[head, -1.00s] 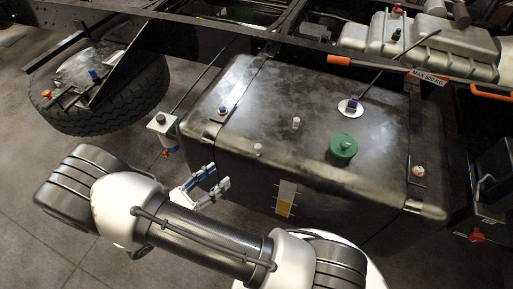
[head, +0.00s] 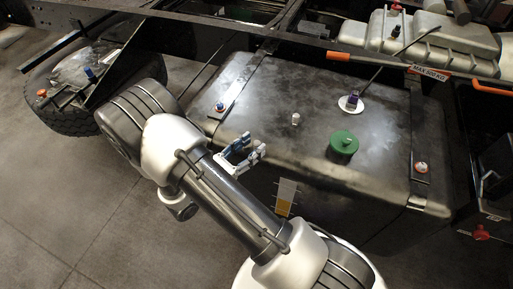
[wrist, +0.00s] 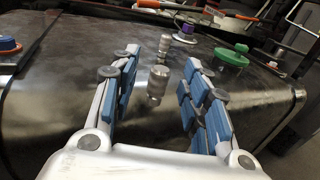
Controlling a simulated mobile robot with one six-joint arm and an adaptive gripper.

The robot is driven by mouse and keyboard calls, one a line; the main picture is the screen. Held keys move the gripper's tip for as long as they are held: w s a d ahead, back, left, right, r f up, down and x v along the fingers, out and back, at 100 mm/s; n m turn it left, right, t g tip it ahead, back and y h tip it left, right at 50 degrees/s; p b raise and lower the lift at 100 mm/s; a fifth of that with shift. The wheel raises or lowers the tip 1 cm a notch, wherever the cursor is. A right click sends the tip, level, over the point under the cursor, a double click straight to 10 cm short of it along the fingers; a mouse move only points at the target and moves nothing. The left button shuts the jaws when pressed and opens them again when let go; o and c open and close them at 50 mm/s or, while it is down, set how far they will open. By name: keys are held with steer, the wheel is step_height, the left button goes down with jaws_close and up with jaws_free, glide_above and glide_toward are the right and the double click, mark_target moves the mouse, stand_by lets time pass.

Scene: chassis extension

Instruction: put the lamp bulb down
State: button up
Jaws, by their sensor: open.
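My gripper (head: 251,152) is open at the near edge of the dark tank, and it also shows in the wrist view (wrist: 163,66). A small silvery cylinder (wrist: 158,82), which looks like the lamp bulb, stands upright between the blue-padded fingers in the wrist view. Clear gaps show on both sides of it, so it is not gripped. In the head view my gripper hides it. A second pale, silvery cylinder (head: 296,119) stands farther back on the tank top. I cannot tell for sure which of the two is the bulb.
An orange bar (head: 353,60) crosses behind. Floor (head: 50,200) is clear at left.

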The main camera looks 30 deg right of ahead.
steer(key=shift+x, duration=1.5)
steer(key=shift+s, duration=0.1)
steer(key=shift+c, duration=0.2)
steer(key=c, duration=0.9)
